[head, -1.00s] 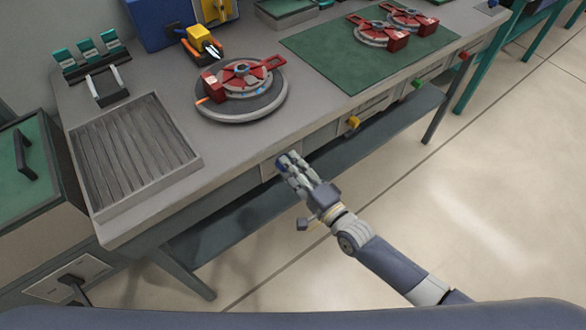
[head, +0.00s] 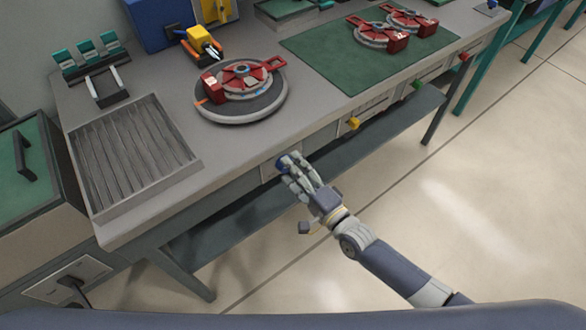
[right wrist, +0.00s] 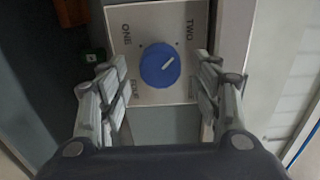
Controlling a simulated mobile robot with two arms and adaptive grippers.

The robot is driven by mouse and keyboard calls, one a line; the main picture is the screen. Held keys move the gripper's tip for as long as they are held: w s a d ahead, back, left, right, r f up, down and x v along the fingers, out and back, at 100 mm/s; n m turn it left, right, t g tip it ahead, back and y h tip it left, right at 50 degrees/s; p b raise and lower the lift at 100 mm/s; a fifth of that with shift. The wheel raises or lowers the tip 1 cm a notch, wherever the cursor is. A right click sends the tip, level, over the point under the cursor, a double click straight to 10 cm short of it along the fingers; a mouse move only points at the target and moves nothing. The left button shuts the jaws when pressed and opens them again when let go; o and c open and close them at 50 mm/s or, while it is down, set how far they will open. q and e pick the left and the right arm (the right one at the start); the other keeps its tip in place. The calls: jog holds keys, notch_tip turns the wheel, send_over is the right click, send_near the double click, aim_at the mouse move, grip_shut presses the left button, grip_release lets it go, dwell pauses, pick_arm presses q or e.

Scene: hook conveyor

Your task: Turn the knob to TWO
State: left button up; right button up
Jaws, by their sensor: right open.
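The blue knob (right wrist: 157,66) sits on a light square plate (right wrist: 118,14) in the right wrist view. ONE is at the upper left; the lower labels are partly hidden by my fingers. My right gripper (right wrist: 162,60) is open, with its fingers on either side of the knob, apart from it. In the head view, the knob (head: 283,162) is on the bench's front face and my right gripper (head: 301,175) is just in front of it. My left gripper is out of view.
A turntable (head: 240,115) with a red fixture stands on the bench above the knob. A ribbed tray (head: 130,150) is at the left and a green mat (head: 320,50) at the right. Yellow (head: 353,123), green and red knobs line the front. The floor at right is clear.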

jog(key=v, duration=1.1)
jog(key=shift+d, duration=0.15)
jog(key=shift+s, duration=0.15)
jog(key=d+f+n+g+h, duration=0.15)
jog(key=d+f, duration=0.25)
jog(key=f, duration=0.5)
jog(key=d+f+n+g+h, duration=0.1)
jog(key=d+f+n+h, duration=0.2)
jog(key=f, duration=0.6)
jog(key=s+d+f+n+g+h, duration=0.2)
jog(key=s+d+f, duration=0.1)
jog(key=s+f, duration=0.3)
jog(key=s+d+f+n+g+h, duration=0.2)
jog(key=s+d+f, duration=0.25)
jog(key=f, duration=0.45)
jog(key=s+f+n+g+h, duration=0.1)
jog(key=s+f, duration=0.4)
jog(key=s, duration=0.7)
jog(key=s+d+f+n+g+h, duration=0.1)
jog(key=s+f+n+g, duration=0.3)
jog(key=s, duration=0.9)
notch_tip(320, 180, down, 2)
jog(key=shift+f+g, duration=0.15)
jog(key=shift+g, duration=0.9)
